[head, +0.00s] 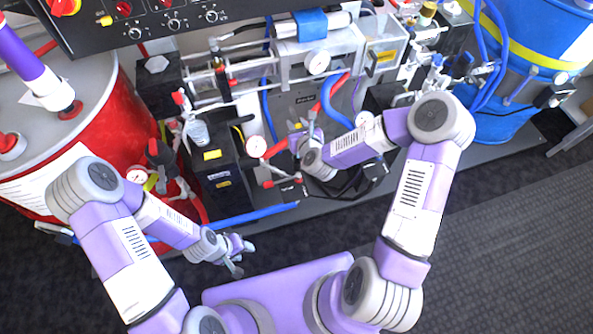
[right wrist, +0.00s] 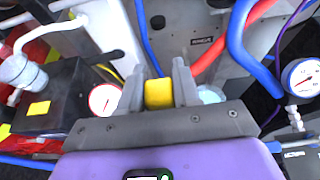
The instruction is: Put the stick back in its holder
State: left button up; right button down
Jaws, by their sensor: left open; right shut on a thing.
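My right gripper (head: 300,130) reaches into the machine in front of its grey panel. In the right wrist view its fingers (right wrist: 159,90) are shut on a yellow block-shaped piece (right wrist: 158,94). This piece looks like the end of the stick; the rest of it is not visible, and I cannot tell its length or tilt. My left gripper (head: 236,256) is open and empty, low in front of the machine and apart from it. I cannot make out the stick's holder with certainty in either view.
Blue hoses (right wrist: 240,45) and red hoses run close to my right gripper. A pressure gauge (head: 256,147) and a black box (head: 215,170) stand left of it. A red drum (head: 110,120) is at the left, a blue drum (head: 540,50) at the right.

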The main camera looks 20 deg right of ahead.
jog(key=f+b, duration=0.1)
jog(key=f, duration=0.2)
jog(key=w+f+b, duration=0.1)
jog(key=f+b, duration=0.1)
jog(key=f, duration=0.1)
jog(key=f+b, duration=0.1)
jog(key=f, duration=0.3)
jog(key=shift+w+f, duration=0.1)
jog(key=shift+w, duration=0.3)
pick_arm(q)
notch_tip(320, 180, down, 5)
jog(key=shift+f, duration=0.1)
pick_arm(e)
jog(key=shift+f, duration=0.1)
jog(key=shift+f, duration=0.35)
jog(key=c, duration=0.8)
grip_release()
